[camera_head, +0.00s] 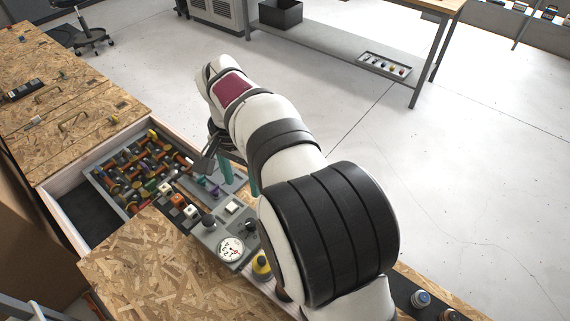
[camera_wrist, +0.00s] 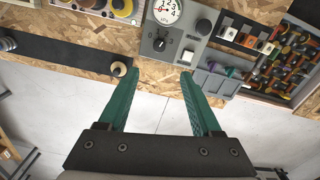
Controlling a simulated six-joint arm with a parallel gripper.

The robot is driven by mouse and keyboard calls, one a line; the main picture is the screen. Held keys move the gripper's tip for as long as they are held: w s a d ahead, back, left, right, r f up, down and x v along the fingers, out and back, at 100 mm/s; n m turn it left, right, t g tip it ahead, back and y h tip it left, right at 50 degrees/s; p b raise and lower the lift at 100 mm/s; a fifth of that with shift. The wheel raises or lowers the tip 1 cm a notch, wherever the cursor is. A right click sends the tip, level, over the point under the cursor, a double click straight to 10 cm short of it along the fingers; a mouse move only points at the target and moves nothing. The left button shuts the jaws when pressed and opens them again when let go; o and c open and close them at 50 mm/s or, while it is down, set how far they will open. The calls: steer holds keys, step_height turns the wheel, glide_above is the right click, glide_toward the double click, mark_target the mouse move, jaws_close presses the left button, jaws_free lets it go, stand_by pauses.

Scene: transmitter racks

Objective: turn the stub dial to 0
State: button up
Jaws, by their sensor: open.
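A black dial with marks around it (camera_wrist: 159,45) sits on the grey control panel (camera_wrist: 178,50) in the wrist view; I take it for the stub dial. It also shows in the head view (camera_head: 249,226), close beside my arm. Its pointer setting is too small to read. My gripper (camera_wrist: 154,73) is open and empty, its two green fingers spread wide. In the wrist picture the dial lies beyond the fingertips, between their lines, and no finger touches it. In the head view my gripper (camera_head: 228,178) is partly hidden by my arm.
A round gauge (camera_head: 231,249), a plain black knob (camera_head: 209,221) and a white square button (camera_head: 232,207) are close to the dial. A yellow button (camera_head: 261,265) stands near the arm. A tray of several coloured parts (camera_wrist: 291,55) lies beyond. Open floor is on the right.

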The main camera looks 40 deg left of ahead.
mark_target(251, 222)
step_height(251, 222, down, 16)
steer(key=shift+d+r, duration=0.1)
steer(key=shift+r, duration=0.05)
jaws_close()
stand_by(0.3)
